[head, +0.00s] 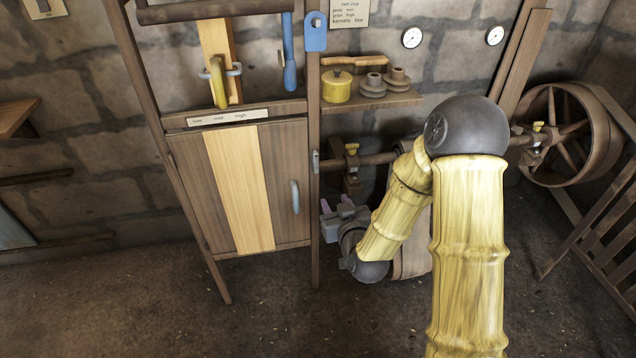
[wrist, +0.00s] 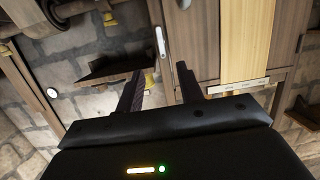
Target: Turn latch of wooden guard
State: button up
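The wooden guard (head: 188,172) is a brown plank door with a pale middle board and a grey handle (head: 295,197). It looks closed. A small pale grey latch (head: 316,161) sits upright on the post to the right of the guard. What appears to be this latch (wrist: 160,42) shows in the wrist view, just past the fingertips, with the guard (wrist: 195,35) to its right. My gripper (head: 335,202) is open and empty, low and a little right of the latch. Its two fingers (wrist: 159,69) stand apart, with a gap between them and the latch.
A shelf (head: 395,98) with a yellow pot (head: 337,87) and dark pulleys (head: 372,86) is right of the post. A horizontal shaft (head: 378,158) runs behind my arm to a large wheel (head: 560,130). A blue tag (head: 316,38) is higher on the post. The floor before the guard is clear.

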jog(key=f+t+b, duration=0.1)
jog(key=a+f+m+t+b, duration=0.1)
jog(key=shift+w+f+t, duration=0.1)
jog(key=shift+f+t, duration=0.3)
send_near(316, 164)
jog(key=x, duration=0.8)
jog(key=shift+w, duration=0.1)
dwell(0.3)
grip_shut()
